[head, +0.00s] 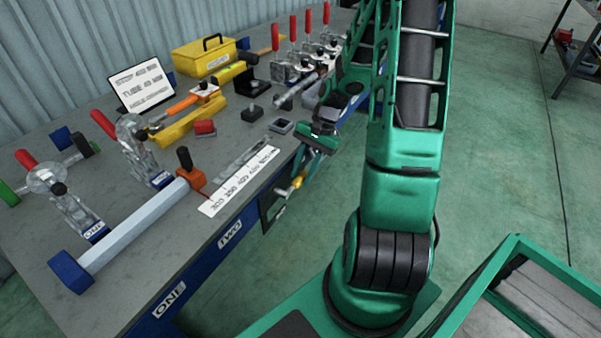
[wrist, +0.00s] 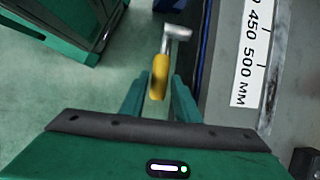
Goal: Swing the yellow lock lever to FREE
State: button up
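The yellow lock lever (head: 298,181) sticks out on a metal shaft at the front edge of the workbench, beside a dark bracket (head: 267,213). In the wrist view the yellow grip (wrist: 159,77) points toward me, with its metal end (wrist: 177,33) farther off. My gripper (head: 306,170) is just above the lever at the bench edge. In the wrist view its two green fingers (wrist: 159,85) are apart, one on each side of the yellow grip. Gaps show on both sides, so it does not look clamped. No FREE marking is readable.
The workbench (head: 130,205) holds a ruler strip (head: 239,182), a pale bar with a blue end (head: 138,222), red-handled clamps (head: 140,150) and a yellow toolbox (head: 205,57). Open floor (head: 510,150) lies to the right. A green-framed cart (head: 500,255) stands at lower right.

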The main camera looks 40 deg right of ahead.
jog(key=shift+c, duration=0.4)
grip_shut()
jog(key=shift+w+d+f+g+y, duration=0.1)
jog(key=shift+f+g+y, duration=0.3)
jog(key=shift+f+y, duration=0.85)
jog(key=shift+r, duration=0.15)
jog(key=shift+o, duration=0.4)
grip_release()
jog(key=v, duration=1)
jog(key=shift+d+r, duration=0.2)
jog(key=shift+d, duration=0.2)
